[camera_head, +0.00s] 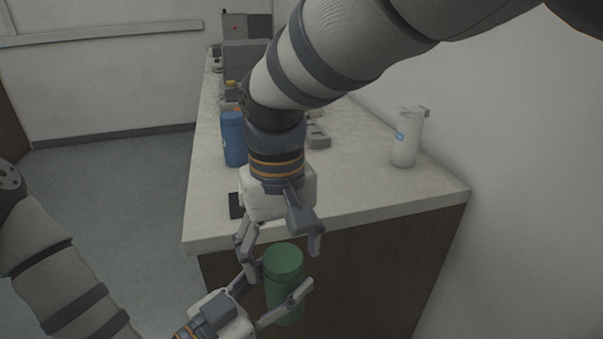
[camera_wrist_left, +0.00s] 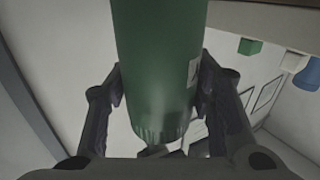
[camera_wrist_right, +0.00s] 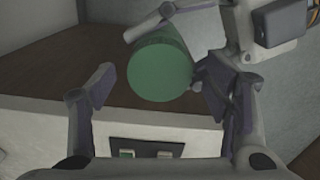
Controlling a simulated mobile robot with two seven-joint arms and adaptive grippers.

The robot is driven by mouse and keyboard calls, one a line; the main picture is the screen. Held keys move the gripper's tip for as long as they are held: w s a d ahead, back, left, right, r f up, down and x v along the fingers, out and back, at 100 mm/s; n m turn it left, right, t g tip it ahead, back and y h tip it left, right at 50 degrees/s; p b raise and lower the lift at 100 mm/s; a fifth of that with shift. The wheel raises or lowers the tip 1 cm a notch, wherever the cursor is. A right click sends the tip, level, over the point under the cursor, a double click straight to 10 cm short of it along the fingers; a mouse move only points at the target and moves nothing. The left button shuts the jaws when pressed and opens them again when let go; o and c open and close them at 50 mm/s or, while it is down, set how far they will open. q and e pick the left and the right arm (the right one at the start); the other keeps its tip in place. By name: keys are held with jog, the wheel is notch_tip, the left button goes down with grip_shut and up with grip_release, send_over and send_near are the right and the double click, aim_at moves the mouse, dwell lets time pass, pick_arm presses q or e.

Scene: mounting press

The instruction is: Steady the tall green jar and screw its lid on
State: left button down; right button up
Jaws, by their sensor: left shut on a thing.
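The tall green jar (camera_head: 284,300) is upright in front of the counter's near edge, off the counter. Its green lid (camera_head: 283,260) sits at its top with a thin seam below; I cannot tell how tightly it is seated. My left gripper (camera_head: 277,282) is shut around the jar's body from the side. In the left wrist view the jar (camera_wrist_left: 158,60) stands between both fingers, with a ribbed end. My right gripper (camera_head: 279,240) points down just above the lid, open. In the right wrist view the round lid top (camera_wrist_right: 160,72) shows between its spread fingers, untouched.
The pale counter (camera_head: 370,190) runs away to the back. Floor is free on the left.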

pick_arm(q)
jog(key=shift+r, duration=0.1)
pick_arm(e)
notch_tip(320, 180, up, 12)
dwell(0.4)
jog(key=shift+r, duration=0.1)
pick_arm(q)
jog(key=shift+w, duration=0.1)
pick_arm(e)
jog(key=s+d+f+g, duration=0.1)
jog(key=s+d+f, duration=0.25)
jog(key=f, duration=0.75)
jog(key=s+d+f+n+y, duration=0.1)
jog(key=s+d+f, duration=0.3)
jog(key=f, duration=0.7)
jog(key=s+d+f+g, duration=0.1)
jog(key=s+d+f, duration=0.2)
jog(key=d+f, duration=0.55)
jog(key=s+d+f+m, duration=0.2)
jog(key=s+d+f, duration=0.1)
jog(key=s, duration=0.3)
jog(key=s+d+f+m, duration=0.2)
jog(key=s+d+f, duration=0.1)
jog(key=s, duration=0.3)
jog(key=s+d+f+m+h, duration=0.1)
jog(key=s+d+f+m, duration=0.1)
jog(key=s+d+f, duration=0.2)
jog(key=shift+s+d+t, duration=0.3)
jog(key=shift+s+d, duration=0.2)
jog(key=shift+s, duration=0.5)
